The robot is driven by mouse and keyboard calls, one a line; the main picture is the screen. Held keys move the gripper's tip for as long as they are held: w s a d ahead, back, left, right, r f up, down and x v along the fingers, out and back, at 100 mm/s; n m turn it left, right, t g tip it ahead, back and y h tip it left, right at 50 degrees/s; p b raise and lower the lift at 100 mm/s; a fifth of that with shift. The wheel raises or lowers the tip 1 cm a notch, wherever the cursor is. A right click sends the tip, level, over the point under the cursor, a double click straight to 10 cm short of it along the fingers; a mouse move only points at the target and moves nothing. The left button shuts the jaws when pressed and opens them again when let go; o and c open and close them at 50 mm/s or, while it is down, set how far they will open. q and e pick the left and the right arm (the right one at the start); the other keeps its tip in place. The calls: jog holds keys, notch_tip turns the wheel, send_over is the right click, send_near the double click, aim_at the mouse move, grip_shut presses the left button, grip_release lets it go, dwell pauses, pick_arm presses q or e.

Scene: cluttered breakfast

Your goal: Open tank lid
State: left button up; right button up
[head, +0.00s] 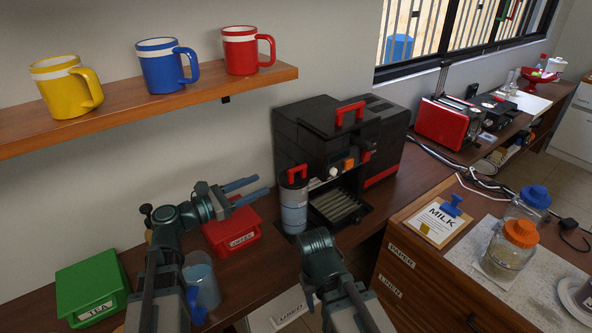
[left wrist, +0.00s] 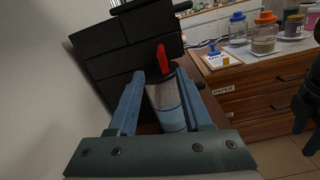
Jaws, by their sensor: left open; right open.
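The tank (head: 293,213) is a grey-blue cylinder with a dark lid and a red lid handle (head: 295,173), standing upright at the coffee machine's left front. The lid looks closed. My left gripper (head: 264,186) is open and empty, just left of the tank at about lid height. In the left wrist view, the tank (left wrist: 168,108) and its red handle (left wrist: 162,58) show between and beyond the open fingers. I cannot see any finger touching it. My right arm is in front of the machine; its gripper (left wrist: 312,143) shows only partly at the right edge of the left wrist view.
The black coffee machine (head: 320,125) stands behind the tank. A red box (head: 228,236), a blue cup (head: 203,285) and a green tea box (head: 92,288) crowd the counter near my left arm. A shelf (head: 150,106) with three mugs hangs above.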

aim_at(288, 173)
pick_arm(q)
jog(key=x, duration=1.3)
jog(key=shift+w+d, duration=0.1)
jog(key=shift+d, duration=0.1)
grip_shut()
dwell(0.9)
